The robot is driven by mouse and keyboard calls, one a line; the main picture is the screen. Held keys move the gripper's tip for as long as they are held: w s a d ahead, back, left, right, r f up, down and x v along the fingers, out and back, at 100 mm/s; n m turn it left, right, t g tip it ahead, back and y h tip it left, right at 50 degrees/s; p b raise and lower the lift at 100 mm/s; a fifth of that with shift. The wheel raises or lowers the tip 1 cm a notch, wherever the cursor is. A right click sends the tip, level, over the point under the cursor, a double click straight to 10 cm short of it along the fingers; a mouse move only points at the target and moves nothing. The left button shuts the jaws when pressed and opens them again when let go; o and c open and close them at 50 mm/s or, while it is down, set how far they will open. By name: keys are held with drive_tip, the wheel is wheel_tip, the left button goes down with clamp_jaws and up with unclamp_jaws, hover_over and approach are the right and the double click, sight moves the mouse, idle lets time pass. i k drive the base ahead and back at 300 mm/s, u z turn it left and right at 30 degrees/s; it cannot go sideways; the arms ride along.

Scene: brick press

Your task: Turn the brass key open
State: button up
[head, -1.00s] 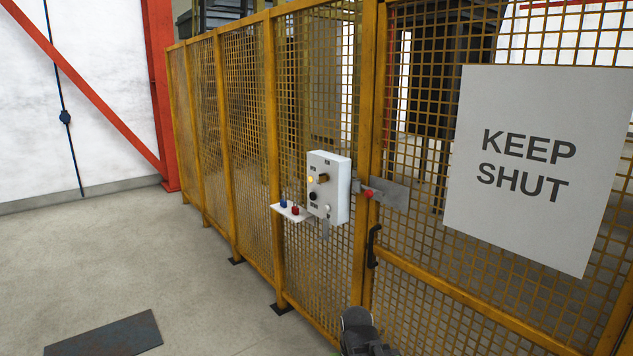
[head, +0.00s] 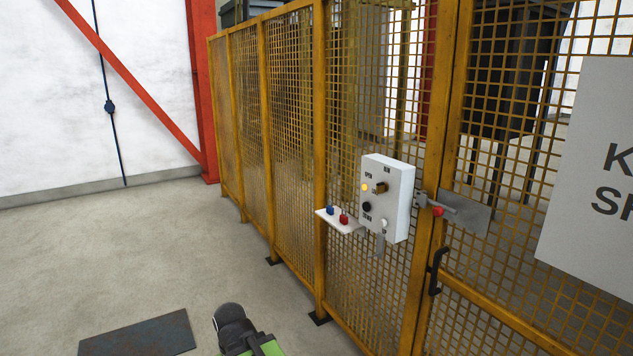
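The brass key (head: 382,187) sits in the upper part of the front of a white control box (head: 398,208) mounted on the yellow mesh fence. It is small, and its exact angle is hard to read. A lit amber lamp (head: 365,188) is left of the key, and a black knob (head: 367,206) is below it. Part of my own arm, dark with a green piece, shows at the bottom edge, well below and left of the box. My gripper's fingers are not in view.
A small white shelf (head: 337,221) with a blue and a red item juts out left of the box. A bolt with a red knob (head: 437,211) and a black handle (head: 437,270) are on its right. A dark plate (head: 138,335) lies on the open floor.

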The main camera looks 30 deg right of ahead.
sight(382, 187)
drive_tip(key=u, duration=0.35)
drive_tip(key=i, duration=1.1)
drive_tip(key=u, duration=0.1)
